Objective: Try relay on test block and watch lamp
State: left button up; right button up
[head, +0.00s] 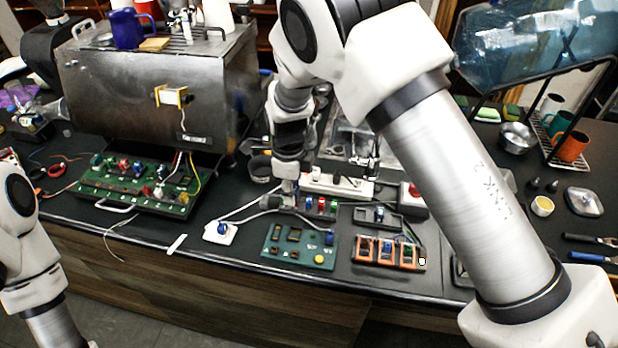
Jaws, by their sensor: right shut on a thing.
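My right gripper (287,190) points down behind the green test board (299,246). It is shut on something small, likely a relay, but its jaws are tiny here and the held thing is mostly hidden. The green board has dark sockets, a blue part and a round yellow lamp or button (320,258) at its front right, which looks unlit. Beside the gripper is a dark block with small coloured parts (320,206). An orange-framed row of blue and dark relay-like parts (387,252) lies right of the green board. My left gripper is out of view; only its arm shows at the left edge.
An opened steel brewer (150,90) stands at the back left, with a large green circuit board (140,186) before it. A white block with a blue knob (220,232) trails a cable toward the gripper. Cups (570,146) stand at right. My right forearm crosses the counter's right half.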

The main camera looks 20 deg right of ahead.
aim_at(293, 235)
jog(key=f, duration=0.1)
jog(key=s+f, duration=0.1)
jog(key=f, duration=0.1)
jog(key=s+a+f, duration=0.1)
jog(key=shift+s+f, duration=0.15)
jog(key=shift+f, duration=0.2)
jog(key=shift+s+a+f+b, duration=0.15)
jog(key=shift+f+b, duration=0.25)
jog(key=shift+f, duration=0.3)
notch_tip(293, 235, down, 3)
jog(key=shift+r+b, duration=0.1)
jog(key=shift+b, duration=0.9)
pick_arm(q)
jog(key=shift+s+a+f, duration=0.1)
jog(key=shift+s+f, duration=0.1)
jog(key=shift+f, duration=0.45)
pick_arm(e)
jog(key=shift+r, duration=0.1)
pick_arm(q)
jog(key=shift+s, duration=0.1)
pick_arm(e)
jog(key=shift+f, duration=0.2)
